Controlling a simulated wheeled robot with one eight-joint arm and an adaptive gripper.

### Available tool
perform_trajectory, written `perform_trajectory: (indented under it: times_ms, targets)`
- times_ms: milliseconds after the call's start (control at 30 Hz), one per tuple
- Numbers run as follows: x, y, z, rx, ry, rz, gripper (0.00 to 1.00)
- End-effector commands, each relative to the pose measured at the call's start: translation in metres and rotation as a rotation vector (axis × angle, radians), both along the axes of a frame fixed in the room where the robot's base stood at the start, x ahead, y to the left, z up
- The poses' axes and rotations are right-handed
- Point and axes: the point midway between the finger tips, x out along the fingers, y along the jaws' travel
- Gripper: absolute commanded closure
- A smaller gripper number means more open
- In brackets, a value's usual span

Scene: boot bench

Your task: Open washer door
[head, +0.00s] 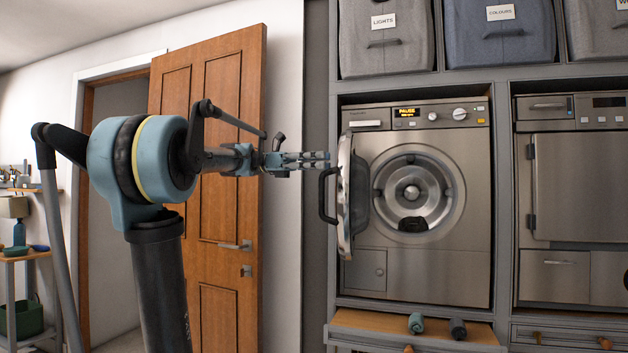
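The washer (465,155) is a steel front-loader in a grey cabinet bay, with a lit display reading PAUSE. Its round door (345,195) stands swung wide open to the left, seen nearly edge-on, and the drum opening (412,192) is exposed. A dark handle (325,195) sticks out from the door's left side. My gripper (325,160) points right, with its fingertips close to the upper part of the door, above the handle. The fingers are seen from the side, and I cannot tell whether they touch the door or how far apart they are.
A second steel appliance (580,185) stands at the right. Fabric bins (385,55) sit on the shelf above. A pulled-out wooden board (400,330) with rolled items lies below the washer. A brown wooden door (215,180) stands behind my arm, and a small side table (25,255) is at far left.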

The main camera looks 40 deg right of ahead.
Motion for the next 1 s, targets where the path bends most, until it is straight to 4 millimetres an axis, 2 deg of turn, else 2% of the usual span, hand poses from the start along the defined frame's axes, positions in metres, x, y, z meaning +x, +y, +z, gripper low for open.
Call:
perform_trajectory:
  times_ms: [100, 267, 1000]
  targets:
    - [0.001, 0.000, 0.013, 0.000, 0.000, 0.000, 0.76]
    - [0.001, 0.000, 0.021, 0.000, 0.000, 0.001, 0.76]
    - [0.002, 0.001, 0.021, 0.000, 0.000, 0.002, 0.76]
